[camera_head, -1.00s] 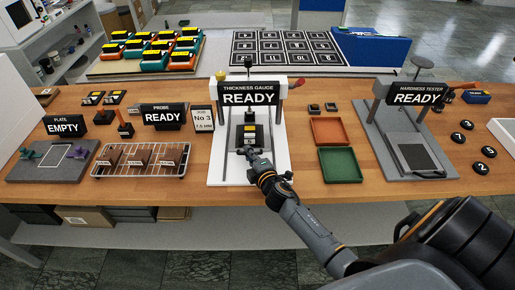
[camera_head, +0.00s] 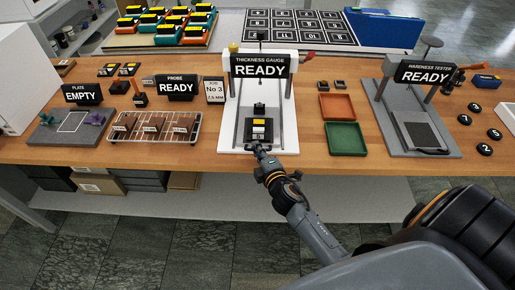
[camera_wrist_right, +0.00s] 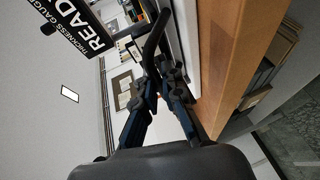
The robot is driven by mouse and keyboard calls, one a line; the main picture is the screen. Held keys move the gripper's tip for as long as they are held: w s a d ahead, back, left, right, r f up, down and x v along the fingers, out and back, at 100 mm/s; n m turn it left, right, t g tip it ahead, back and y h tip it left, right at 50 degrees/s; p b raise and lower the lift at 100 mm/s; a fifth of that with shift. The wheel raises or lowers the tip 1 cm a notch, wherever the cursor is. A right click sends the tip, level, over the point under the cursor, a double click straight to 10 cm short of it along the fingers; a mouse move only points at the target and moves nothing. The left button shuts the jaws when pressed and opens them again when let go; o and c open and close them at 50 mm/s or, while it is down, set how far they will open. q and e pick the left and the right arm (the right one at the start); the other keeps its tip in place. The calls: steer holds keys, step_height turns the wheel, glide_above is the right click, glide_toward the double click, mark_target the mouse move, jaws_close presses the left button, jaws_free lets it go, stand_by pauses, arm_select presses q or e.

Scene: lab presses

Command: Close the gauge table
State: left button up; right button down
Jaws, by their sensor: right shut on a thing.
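The thickness gauge (camera_head: 287,112) is a white stand with a black READY sign (camera_head: 261,66). Its dark gauge table (camera_head: 259,109), bearing a piece with yellow and white labels (camera_head: 259,130), sits near the front edge of the white base. My right gripper (camera_head: 261,149) is at the front of that table, shut on its handle. In the right wrist view the dark curved handle (camera_wrist_right: 155,38) runs between my right fingertips (camera_wrist_right: 160,68). My fingers partly hide the grip. My left gripper is not in view.
Orange (camera_head: 338,107) and green trays (camera_head: 346,138) lie right of the gauge. The hardness tester (camera_head: 449,147) stands further right. A wire rack (camera_head: 152,143) with brown blocks is on the left. The floor before the bench is clear.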

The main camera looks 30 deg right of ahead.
steer(key=c, duration=1.4)
jaws_free()
steer(key=shift+s+a+f, duration=0.1)
steer(key=shift+s, duration=0.05)
steer(key=shift+c, duration=0.2)
steer(key=shift+s, duration=0.45)
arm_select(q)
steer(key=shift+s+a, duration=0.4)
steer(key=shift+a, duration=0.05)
arm_select(e)
steer(key=v, duration=1.1)
steer(key=shift+s, duration=0.15)
steer(key=shift+a, duration=0.1)
